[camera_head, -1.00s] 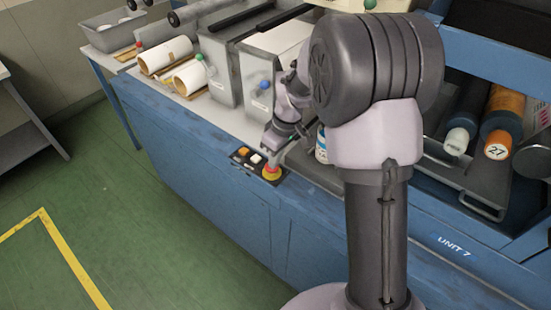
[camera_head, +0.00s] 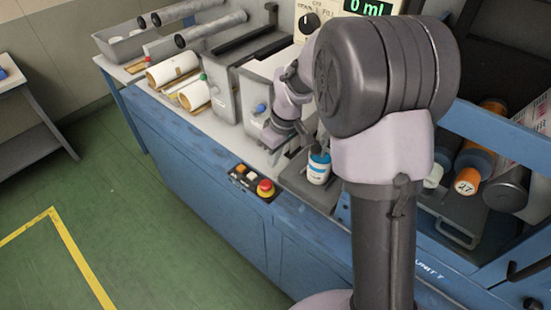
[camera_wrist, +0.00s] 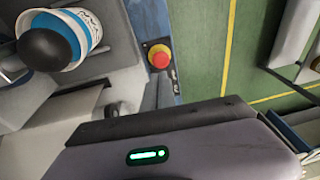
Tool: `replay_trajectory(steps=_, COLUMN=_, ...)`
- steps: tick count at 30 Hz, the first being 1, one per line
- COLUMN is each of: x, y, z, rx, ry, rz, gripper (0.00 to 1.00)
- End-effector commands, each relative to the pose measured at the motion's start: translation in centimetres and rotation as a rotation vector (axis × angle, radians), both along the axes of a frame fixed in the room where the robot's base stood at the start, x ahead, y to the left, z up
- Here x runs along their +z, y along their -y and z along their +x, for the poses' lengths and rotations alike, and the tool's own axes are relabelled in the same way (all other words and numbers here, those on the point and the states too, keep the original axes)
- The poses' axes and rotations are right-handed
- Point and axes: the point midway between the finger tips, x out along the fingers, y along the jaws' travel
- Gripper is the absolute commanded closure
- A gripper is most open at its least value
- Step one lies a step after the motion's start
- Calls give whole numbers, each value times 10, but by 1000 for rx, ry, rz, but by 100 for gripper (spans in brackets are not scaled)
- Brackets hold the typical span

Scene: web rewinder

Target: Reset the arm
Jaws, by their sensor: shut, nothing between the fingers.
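My arm fills the right middle of the head view. My gripper (camera_head: 274,155) is shut and empty, hanging over the worktop edge, behind the red stop button (camera_head: 265,187) and left of a white and blue container (camera_head: 319,168). No fingertips can be made out in the wrist view. That view shows one of my own grey links with a green light along the bottom. The container (camera_wrist: 85,30) stands at its upper left with a dark rounded piece over its mouth. The stop button (camera_wrist: 159,57) is near its upper middle.
White rolls (camera_head: 172,69) and grey cylinders (camera_head: 210,28) lie at the back left. Grey housings (camera_head: 240,80) stand behind my gripper. An orange-ended roll (camera_head: 467,181) lies at right. The green floor (camera_head: 140,220) at left is clear.

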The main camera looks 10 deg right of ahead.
Motion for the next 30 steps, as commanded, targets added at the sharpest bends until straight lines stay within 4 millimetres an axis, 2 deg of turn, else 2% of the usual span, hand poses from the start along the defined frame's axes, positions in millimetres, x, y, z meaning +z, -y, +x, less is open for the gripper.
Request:
replay_trajectory(steps=5, x=0, y=0, z=0, rx=0, ry=1, rz=0, gripper=100)
replay_trajectory(steps=8, x=17, y=-1, z=-7, rx=-40, ry=17, rz=4, gripper=100)
replay_trajectory(steps=11, x=68, y=-7, z=-42, rx=-197, ry=64, rz=28, gripper=100)
replay_trajectory(steps=13, x=105, y=-12, z=-86, rx=-358, ry=105, rz=65, gripper=100)
replay_trajectory(steps=16, x=137, y=-18, z=-152, rx=-584, ry=156, rz=139, gripper=100)
replay_trajectory(steps=18, x=145, y=-22, z=-192, rx=-720, ry=183, rz=195, gripper=100)
replay_trajectory(steps=21, x=142, y=-24, z=-233, rx=-864, ry=205, rz=264, gripper=100)
replay_trajectory(steps=22, x=141, y=-25, z=-241, rx=-895, ry=210, rz=280, gripper=100)
replay_trajectory(steps=25, x=137, y=-25, z=-257, rx=-958, ry=215, rz=313, gripper=100)
replay_trajectory(steps=30, x=136, y=-26, z=-260, rx=-975, ry=214, rz=321, gripper=100)
